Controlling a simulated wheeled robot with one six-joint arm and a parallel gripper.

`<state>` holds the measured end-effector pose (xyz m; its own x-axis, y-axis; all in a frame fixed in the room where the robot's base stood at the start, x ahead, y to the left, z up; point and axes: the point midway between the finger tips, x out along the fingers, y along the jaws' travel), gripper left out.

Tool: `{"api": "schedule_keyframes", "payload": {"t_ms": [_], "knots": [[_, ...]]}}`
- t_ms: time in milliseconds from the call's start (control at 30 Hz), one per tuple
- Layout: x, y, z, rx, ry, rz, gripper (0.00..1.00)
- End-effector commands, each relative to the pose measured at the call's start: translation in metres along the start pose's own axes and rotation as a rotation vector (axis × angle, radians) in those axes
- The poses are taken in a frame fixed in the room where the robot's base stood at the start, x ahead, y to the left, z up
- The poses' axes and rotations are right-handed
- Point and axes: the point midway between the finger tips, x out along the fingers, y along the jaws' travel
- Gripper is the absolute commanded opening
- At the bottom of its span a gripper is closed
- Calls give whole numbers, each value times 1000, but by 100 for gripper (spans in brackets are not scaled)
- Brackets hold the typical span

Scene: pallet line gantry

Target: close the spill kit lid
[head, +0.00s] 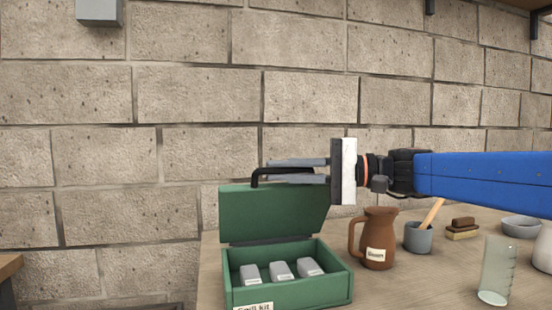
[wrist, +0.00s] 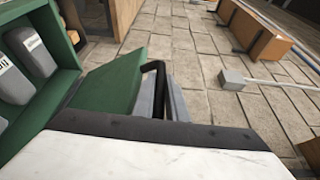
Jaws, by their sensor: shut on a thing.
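The green spill kit box (head: 338,288) stands on the table with its label on the front. Its lid (head: 272,214) is raised upright at the back, and several grey-white packs lie inside. A black handle (head: 256,176) sticks up from the lid's top edge. My gripper (head: 272,170) reaches in from the right and is shut on this handle. In the wrist view the lid (wrist: 118,78) and the black handle (wrist: 128,82) show beside the grey fingers (wrist: 162,98). The exact finger contact is partly hidden.
A brown jug (head: 378,240) stands just right of the box. A grey cup with a wooden utensil (head: 418,238), a brush (head: 462,230), a bowl (head: 522,226) and a clear beaker (head: 496,270) stand further right. A stone block wall rises behind the table.

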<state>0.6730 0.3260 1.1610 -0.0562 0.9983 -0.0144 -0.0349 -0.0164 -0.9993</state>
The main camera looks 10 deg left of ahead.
Motion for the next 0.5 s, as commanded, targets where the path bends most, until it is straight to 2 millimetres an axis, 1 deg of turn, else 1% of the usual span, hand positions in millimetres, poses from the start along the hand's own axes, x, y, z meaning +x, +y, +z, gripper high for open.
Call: {"api": "schedule_keyframes", "payload": {"t_ms": [33,200,300,500], "knots": [[-4,7,10,-37,0,-16,0],[-14,30,35,-177,1,-76,0],[-20,44,48,-258,1,-109,0],[-28,73,67,-402,0,-169,0]]}}
